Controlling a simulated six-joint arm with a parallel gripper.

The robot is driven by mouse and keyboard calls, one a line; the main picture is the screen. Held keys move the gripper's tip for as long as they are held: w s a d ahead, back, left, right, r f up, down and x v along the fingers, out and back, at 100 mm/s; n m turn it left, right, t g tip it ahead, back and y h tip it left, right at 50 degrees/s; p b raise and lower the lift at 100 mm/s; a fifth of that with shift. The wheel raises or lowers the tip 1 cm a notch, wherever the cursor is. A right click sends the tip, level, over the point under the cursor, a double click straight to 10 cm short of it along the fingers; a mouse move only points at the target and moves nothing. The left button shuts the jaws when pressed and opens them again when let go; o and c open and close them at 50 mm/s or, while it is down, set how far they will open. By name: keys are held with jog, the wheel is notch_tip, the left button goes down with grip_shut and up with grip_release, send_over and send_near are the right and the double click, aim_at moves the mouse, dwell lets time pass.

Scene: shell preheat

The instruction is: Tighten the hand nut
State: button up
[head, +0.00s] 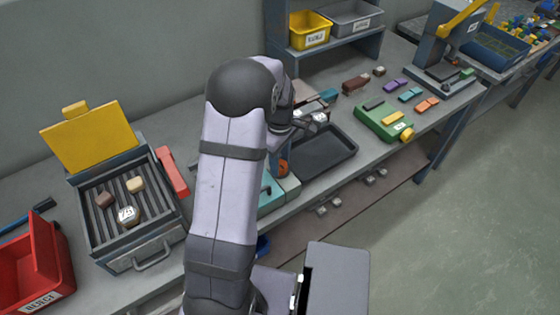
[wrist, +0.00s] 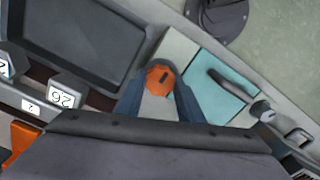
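The orange hand nut (wrist: 160,78), with a dark slot-like mark on its face, sits on a pale block beside a teal plate (wrist: 218,84) in the wrist view. In the head view an orange part (head: 283,168) shows just right of my arm, above the teal-and-pale fixture (head: 270,195). My gripper (wrist: 160,88) has one dark blue-grey finger on each side of the nut. Whether the fingers press on it or stand slightly apart cannot be told. My arm hides most of the gripper in the head view.
A dark tray (head: 322,153) lies right of the fixture. The plate carries a dark bar handle (wrist: 228,83), with a grey round knob (wrist: 262,111) nearby. A grill box (head: 132,240) with an open yellow lid (head: 90,138) stands left. A green box (head: 385,120) stands right.

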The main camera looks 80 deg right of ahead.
jog(key=shift+c, duration=0.7)
jog(key=m, duration=0.3)
jog(key=shift+r+m+p, duration=0.1)
jog(key=shift+m+p, duration=0.2)
jog(key=m, duration=0.5)
jog(key=m+p, duration=0.1)
jog(key=m, duration=0.4)
jog(key=shift+d+m, duration=0.1)
jog(key=shift+m, duration=2)
